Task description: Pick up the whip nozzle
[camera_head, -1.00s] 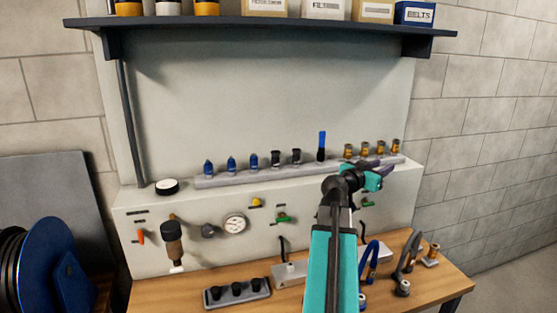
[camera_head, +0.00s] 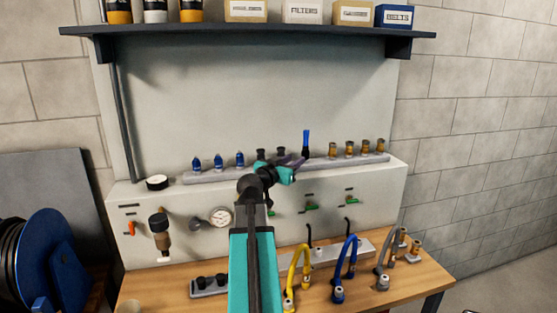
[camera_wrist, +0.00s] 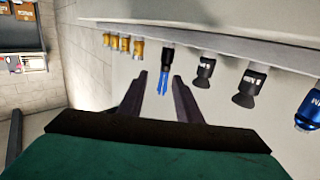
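The whip nozzle (camera_head: 306,139), taken to be the black piece with blue strands, stands upright in the grey rack along the top of the panel. It is between the brass nozzles and the black ones. In the wrist view the whip nozzle (camera_wrist: 168,60) appears upside down, its blue strands in the gap between my fingers. My gripper (camera_head: 298,163) is open and empty, close to the nozzle and slightly below and left of it in the head view. I cannot tell whether the fingers reach around it. Its base is partly hidden by a finger in the head view.
Several brass nozzles (camera_head: 350,148) stand to the right in the rack (camera_head: 213,177). Two black nozzles (camera_head: 281,152) and several blue ones (camera_head: 218,161) stand to the left. A shelf (camera_head: 250,30) hangs above. Hoses (camera_head: 346,262) stand on the bench below.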

